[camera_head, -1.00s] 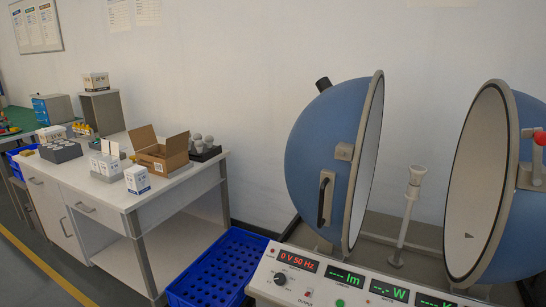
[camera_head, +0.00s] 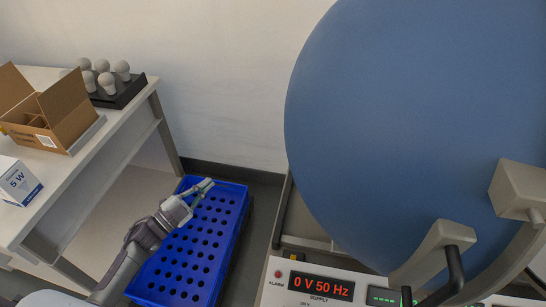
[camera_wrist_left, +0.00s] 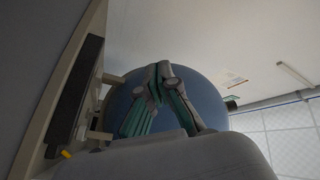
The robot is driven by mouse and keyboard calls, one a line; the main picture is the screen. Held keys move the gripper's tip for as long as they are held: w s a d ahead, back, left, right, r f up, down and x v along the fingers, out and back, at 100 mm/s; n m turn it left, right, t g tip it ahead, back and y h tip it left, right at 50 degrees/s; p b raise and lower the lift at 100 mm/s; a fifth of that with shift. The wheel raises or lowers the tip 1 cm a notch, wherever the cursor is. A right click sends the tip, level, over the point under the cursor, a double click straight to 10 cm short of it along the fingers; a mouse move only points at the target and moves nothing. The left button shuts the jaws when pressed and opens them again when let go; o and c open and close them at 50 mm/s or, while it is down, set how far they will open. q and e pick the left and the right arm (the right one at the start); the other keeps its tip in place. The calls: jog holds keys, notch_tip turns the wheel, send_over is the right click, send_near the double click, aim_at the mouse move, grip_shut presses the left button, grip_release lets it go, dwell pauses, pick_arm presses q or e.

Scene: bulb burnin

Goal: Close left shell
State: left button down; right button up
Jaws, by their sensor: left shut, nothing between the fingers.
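The blue left shell (camera_head: 400,130) fills the right of the head view. Its latch block (camera_head: 519,187) and a dark handle with pale mounts (camera_head: 447,248) show at its lower right. The left shell also shows in the left wrist view (camera_wrist_left: 195,108), behind the fingers. My left gripper (camera_head: 208,184) is shut and empty, over the blue crate and left of the shell, apart from it. Its closed fingers also show in the left wrist view (camera_wrist_left: 158,85). The right shell cannot be made out in the head view now. My right gripper is not in view.
A blue perforated crate (camera_head: 185,262) stands on the floor under my left arm. The white control panel (camera_head: 275,292) reads 0 V 50 Hz. A white bench (camera_head: 118,125) at left holds an open carton (camera_head: 72,112), a small 5 W box (camera_head: 17,181) and a bulb tray (camera_head: 122,95).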

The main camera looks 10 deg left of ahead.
pick_arm(q)
jog(key=s+d+r+m+g+h, duration=0.4)
jog(key=r+m+g+h, duration=0.15)
jog(key=r+m, duration=0.3)
jog(key=s+d+r+m+g+h, duration=0.35)
jog(key=r+m+g, duration=0.25)
jog(key=r+m, duration=0.25)
jog(key=r+p+x, duration=0.1)
jog(key=p+x, duration=0.2)
jog(key=x, duration=1)
jog(key=shift+w+d+h+p, duration=0.15)
jog(key=shift+w+h+p, duration=0.05)
jog(key=shift+h+p, duration=0.1)
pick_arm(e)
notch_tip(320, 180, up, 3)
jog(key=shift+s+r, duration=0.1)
pick_arm(q)
jog(key=shift+d+r+t, duration=0.1)
jog(key=shift+d+t, duration=0.05)
jog(key=shift+t, duration=0.1)
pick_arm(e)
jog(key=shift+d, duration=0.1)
pick_arm(q)
jog(key=d+p, duration=0.2)
jog(key=d, duration=1.4)
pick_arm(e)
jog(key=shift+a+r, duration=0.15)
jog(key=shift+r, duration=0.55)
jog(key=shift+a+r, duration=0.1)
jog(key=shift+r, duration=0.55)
